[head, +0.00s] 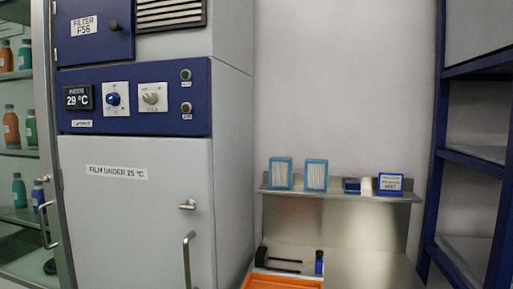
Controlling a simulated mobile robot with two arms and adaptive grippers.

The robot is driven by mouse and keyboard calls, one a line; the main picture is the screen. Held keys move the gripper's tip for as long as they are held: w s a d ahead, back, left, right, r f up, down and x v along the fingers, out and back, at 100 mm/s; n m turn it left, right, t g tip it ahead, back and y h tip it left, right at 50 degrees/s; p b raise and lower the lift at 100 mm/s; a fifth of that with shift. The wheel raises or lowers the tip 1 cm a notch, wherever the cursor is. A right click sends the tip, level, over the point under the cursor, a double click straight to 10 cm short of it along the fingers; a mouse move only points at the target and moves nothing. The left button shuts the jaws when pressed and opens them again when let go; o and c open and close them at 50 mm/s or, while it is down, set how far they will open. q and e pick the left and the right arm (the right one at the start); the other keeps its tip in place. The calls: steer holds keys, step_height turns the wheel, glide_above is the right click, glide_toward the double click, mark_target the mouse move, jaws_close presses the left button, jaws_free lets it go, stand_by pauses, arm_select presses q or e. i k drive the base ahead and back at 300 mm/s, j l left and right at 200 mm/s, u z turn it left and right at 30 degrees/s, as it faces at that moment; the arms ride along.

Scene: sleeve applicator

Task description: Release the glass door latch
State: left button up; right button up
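The glass door (25,165) stands at the far left in the head view and looks shut. Bottles show through its glass. A metal bar handle (44,228) runs down by the door's frame. A small blue part with a pale top (38,195) sits just above this handle; I cannot tell whether it is the latch or a bottle behind the glass. Neither of my grippers is in view.
Right of the glass door is a grey cabinet (120,225) with a small lever (188,205), a bar handle (188,262) and a blue knob panel (135,97). A metal shelf (340,194), an orange tray (282,282) and a blue rack (437,150) stand further right.

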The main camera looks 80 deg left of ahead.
mark_target(46, 178)
steer(key=u, duration=4.35)
